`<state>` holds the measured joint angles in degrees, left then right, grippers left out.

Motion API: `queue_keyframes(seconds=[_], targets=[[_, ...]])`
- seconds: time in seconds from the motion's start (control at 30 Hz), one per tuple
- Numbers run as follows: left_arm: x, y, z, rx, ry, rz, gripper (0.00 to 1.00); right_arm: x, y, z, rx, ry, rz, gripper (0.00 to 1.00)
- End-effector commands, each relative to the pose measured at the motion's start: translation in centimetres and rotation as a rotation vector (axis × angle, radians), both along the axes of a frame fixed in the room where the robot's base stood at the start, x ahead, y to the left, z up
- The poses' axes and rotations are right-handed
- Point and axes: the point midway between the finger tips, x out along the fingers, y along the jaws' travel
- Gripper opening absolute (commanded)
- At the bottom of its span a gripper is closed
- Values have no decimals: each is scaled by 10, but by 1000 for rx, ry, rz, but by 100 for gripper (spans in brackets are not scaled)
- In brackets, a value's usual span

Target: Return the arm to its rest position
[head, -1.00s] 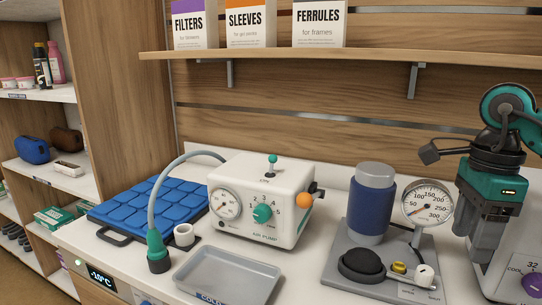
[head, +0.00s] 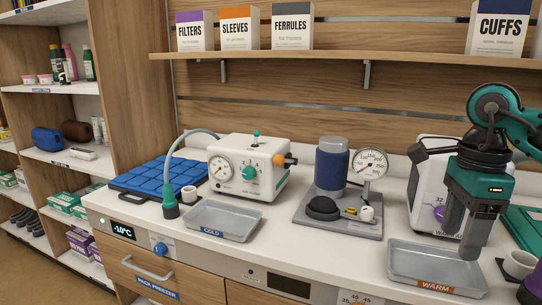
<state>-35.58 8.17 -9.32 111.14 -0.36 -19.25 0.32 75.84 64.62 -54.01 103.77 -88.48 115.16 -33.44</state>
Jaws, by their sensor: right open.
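My right gripper (head: 464,232) is at the right of the head view, pointing down over the metal tray labelled WARM (head: 422,268). Its two grey fingers are apart with nothing between them. The fingers hide part of the tray's right side and part of the white unit (head: 428,190) behind. The green and black arm comes in from the right. My left gripper is not in view.
A white air pump (head: 248,172) with a hose stands left of centre. A blue cylinder (head: 331,166) and a gauge (head: 371,163) stand on a grey base. A tray labelled COLD (head: 222,222) and a blue pad (head: 160,176) lie at left. A shelf with boxes (head: 292,36) runs above.

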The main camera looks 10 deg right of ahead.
Motion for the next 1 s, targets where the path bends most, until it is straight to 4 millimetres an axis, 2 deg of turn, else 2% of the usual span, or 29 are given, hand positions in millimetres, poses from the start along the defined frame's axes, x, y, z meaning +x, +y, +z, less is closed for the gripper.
queue_keyframes(seconds=[0.03,0.07,0.2,0.27,0.4,0.5,0.63,0.7,0.8,0.93,1.0], targets=[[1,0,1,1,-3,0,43,0,0,0,0,0,0,60],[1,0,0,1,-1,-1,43,1,9,-7,28,7,12,60],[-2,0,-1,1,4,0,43,4,70,-38,250,42,53,60],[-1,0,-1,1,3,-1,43,3,97,-49,353,63,56,60],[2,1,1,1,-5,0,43,-7,165,-67,639,142,27,60],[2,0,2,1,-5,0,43,-18,216,-70,890,232,-48,60],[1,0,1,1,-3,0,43,-25,268,-61,1226,385,-234,60],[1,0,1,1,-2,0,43,-23,285,-54,1395,476,-371,60],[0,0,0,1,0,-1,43,-13,296,-48,1613,619,-609,60],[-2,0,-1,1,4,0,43,9,289,-58,1843,812,-996,60],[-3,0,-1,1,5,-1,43,21,277,-76,1934,916,-1236,60]])
